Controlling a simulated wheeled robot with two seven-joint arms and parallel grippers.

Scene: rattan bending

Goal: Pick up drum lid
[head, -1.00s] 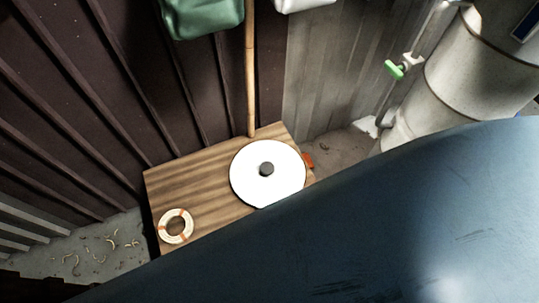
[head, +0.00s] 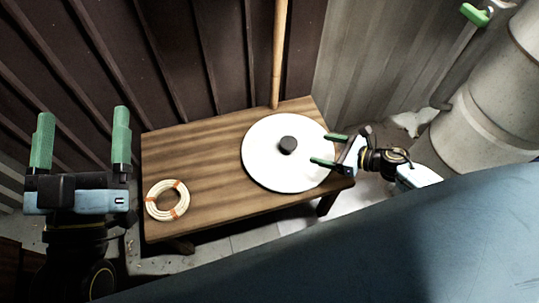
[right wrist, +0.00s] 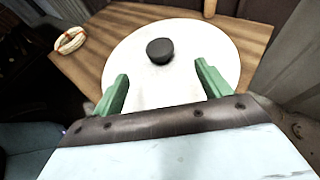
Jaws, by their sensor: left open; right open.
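The drum lid is a round white disc (head: 268,168) with a dark knob (head: 288,145) at its middle. It lies flat on the right part of a wooden table. My right gripper (head: 324,149) is open at the lid's right edge, its green fingers reaching over the rim, with the knob beyond them. In the right wrist view the lid (right wrist: 190,75) fills the space ahead of the two spread fingers (right wrist: 161,80), and the knob (right wrist: 160,50) stands between and beyond them. My left gripper (head: 81,140) is open and empty, left of the table.
The wooden table (head: 205,150) also bears a cream coil with orange bands (head: 167,201) at its front left. A bamboo pole (head: 279,55) stands behind the table against the dark ribbed wall. A large pale pipe (head: 490,85) stands at the right. The table's middle is clear.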

